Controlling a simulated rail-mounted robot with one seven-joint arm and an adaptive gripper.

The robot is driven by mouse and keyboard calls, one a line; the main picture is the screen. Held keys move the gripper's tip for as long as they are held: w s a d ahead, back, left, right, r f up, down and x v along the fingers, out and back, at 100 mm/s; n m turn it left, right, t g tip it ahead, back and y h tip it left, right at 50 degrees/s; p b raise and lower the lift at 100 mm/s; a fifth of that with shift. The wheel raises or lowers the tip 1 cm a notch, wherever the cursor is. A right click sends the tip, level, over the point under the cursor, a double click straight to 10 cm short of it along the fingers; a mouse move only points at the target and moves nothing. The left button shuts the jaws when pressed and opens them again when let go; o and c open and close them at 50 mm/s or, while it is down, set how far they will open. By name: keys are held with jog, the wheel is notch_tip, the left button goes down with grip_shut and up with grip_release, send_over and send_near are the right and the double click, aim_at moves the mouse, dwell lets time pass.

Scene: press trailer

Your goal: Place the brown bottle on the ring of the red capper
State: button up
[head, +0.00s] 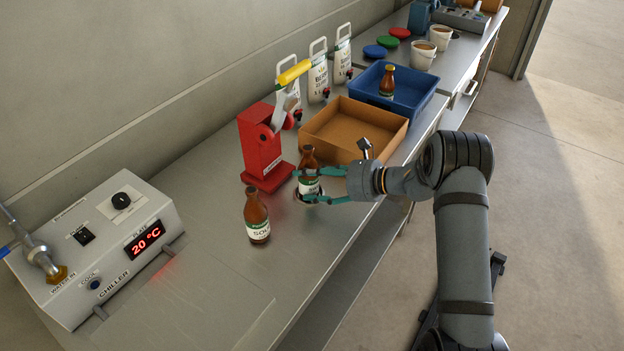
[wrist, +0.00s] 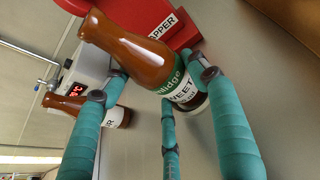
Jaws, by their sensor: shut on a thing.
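My gripper (head: 304,186) is shut on a brown bottle (head: 308,160) with a green and white label, held about upright just right of the red capper. In the wrist view this bottle (wrist: 135,50) lies between my teal fingers, its label reading partly "WEET". Whether its base touches the bench is hidden by the fingers. The red capper (head: 262,150) has a raised lever with a yellow handle (head: 294,72) and a red base (head: 270,177). Its ring is not clear to see. The capper also shows at the top of the wrist view (wrist: 140,14).
A second brown bottle (head: 257,212) stands on the bench in front of the capper. A chiller box (head: 100,240) stands at left. A cardboard-coloured tray (head: 345,152) is close behind my gripper, and a blue crate (head: 420,100) with another bottle (head: 387,84) is beyond it.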

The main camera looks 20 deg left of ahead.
jog(key=shift+f, duration=0.15)
jog(key=o, duration=1.3)
jog(key=b+v, duration=0.2)
jog(key=v, duration=1)
jog(key=shift+s+r, duration=0.1)
jog(key=shift+r, duration=0.1)
